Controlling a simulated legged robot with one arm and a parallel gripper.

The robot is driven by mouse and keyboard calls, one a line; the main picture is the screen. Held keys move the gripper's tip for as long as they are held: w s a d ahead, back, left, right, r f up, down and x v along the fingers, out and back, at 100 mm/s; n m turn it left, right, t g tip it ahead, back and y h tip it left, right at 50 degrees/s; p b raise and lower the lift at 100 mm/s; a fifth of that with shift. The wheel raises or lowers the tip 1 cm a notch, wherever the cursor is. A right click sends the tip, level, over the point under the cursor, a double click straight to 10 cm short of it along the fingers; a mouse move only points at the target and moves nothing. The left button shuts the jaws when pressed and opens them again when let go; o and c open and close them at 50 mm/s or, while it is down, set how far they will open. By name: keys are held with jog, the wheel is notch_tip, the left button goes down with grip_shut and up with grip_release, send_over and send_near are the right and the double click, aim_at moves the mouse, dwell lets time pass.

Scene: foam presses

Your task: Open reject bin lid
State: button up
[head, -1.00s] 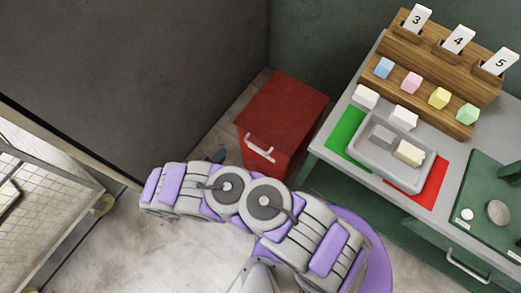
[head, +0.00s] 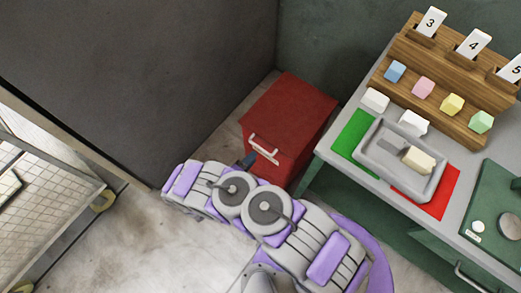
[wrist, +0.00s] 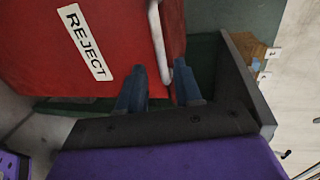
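The red reject bin (head: 290,110) stands on the floor in the corner, its lid shut. A pale bar handle (head: 263,149) runs along its near side. In the wrist view the red surface (wrist: 50,45) carries a white REJECT label (wrist: 85,42), and the handle (wrist: 157,40) points down toward my gripper (wrist: 160,88). The two dark blue fingers are apart, one on each side of the handle's lower end; contact cannot be told. In the head view only a dark fingertip (head: 248,160) shows close to the handle, with my arm hiding the rest.
A bench (head: 320,150) with a grey tray (head: 375,175), green and red mats and colored blocks stands close to the bin's right. A dark wall (head: 140,80) rises at left. A mesh-sided cart (head: 50,200) is at lower left. Floor between is clear.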

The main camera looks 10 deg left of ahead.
aim_at(261, 148)
jog(key=b+x, duration=0.1)
jog(key=x, duration=0.6)
jog(key=shift+b, duration=0.35)
jog(key=shift+c, duration=0.2)
grip_shut()
